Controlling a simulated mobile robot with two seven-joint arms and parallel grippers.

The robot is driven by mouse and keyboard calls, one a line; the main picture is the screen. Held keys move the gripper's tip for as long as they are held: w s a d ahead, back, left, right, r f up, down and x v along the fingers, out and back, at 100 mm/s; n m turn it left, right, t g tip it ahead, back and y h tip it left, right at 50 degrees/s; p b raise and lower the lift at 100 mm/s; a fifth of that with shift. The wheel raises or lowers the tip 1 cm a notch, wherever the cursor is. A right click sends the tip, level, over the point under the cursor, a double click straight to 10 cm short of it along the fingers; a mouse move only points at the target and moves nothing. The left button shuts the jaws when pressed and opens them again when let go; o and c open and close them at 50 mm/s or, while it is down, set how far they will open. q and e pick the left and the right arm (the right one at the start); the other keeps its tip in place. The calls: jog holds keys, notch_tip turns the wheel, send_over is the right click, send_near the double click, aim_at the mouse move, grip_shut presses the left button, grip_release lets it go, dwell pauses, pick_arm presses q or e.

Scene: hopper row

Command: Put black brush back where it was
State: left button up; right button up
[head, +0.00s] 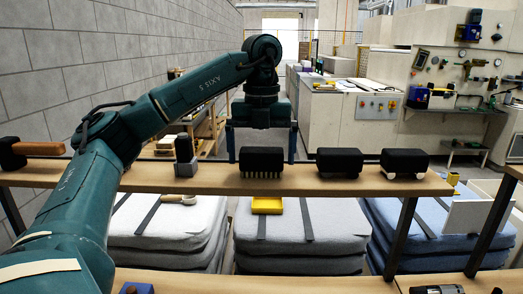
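A black brush (262,157) with a row of pale bristles underneath stands on the wooden shelf (225,184), near its middle. My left gripper (261,147) is over it and points down. I cannot tell whether the fingers are level with the brush in depth. The gripper looks open and empty. My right gripper is not in view.
On the same shelf, two black blocks (340,161) (404,162) stand to the right. A black item in a grey holder (187,169) and a wooden-handled black tool (38,149) are to the left.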

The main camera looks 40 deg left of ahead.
aim_at(261, 150)
pick_arm(q)
jog(key=shift+r, duration=0.15)
notch_tip(261, 150, up, 12)
dwell(0.8)
dwell(0.5)
